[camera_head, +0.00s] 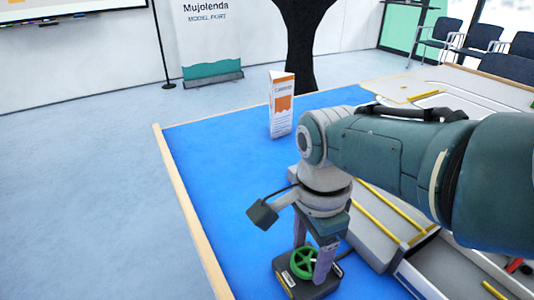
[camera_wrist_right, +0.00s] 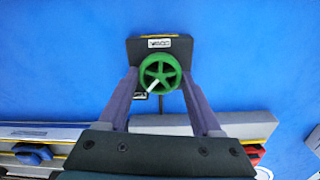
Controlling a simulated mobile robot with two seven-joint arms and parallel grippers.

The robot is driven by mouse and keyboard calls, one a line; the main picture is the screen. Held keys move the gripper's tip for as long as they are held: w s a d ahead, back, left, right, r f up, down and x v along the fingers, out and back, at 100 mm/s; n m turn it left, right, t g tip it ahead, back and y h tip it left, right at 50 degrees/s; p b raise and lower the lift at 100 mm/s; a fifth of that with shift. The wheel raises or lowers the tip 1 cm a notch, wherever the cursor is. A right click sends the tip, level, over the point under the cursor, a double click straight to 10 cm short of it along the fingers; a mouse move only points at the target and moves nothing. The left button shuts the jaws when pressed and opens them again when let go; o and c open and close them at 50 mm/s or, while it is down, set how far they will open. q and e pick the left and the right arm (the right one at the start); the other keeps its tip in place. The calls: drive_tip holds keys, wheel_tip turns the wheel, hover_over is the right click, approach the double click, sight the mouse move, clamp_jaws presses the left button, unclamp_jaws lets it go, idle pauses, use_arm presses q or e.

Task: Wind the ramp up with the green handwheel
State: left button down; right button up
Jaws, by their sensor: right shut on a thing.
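The green handwheel (camera_head: 303,262) sits on a dark box-shaped base (camera_head: 312,288) on the blue mat. My right gripper (camera_head: 312,257) comes down from above with one finger on either side of the wheel. In the right wrist view the wheel (camera_wrist_right: 160,73) has several spokes and a pale handle, and lies between the fingertips of the right gripper (camera_wrist_right: 159,76), which is shut on it. A grey slab with yellow edge strips (camera_head: 390,222), perhaps the ramp, lies to the right, partly hidden by my arm. Whether it is raised I cannot tell. My left gripper is not in view.
The blue mat (camera_head: 220,140) has a wooden rim (camera_head: 187,205) along its left side. A white and orange folded card (camera_head: 281,105) stands near the back. Grey model parts (camera_head: 455,272) lie at the lower right. The mat left of the wheel is clear.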

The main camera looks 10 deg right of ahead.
sight(308, 259)
idle(0.3)
drive_tip(key=o, duration=1.4)
drive_tip(key=shift+c, duration=0.2)
wheel_tip(308, 259, up, 10)
drive_tip(key=p, duration=0.8)
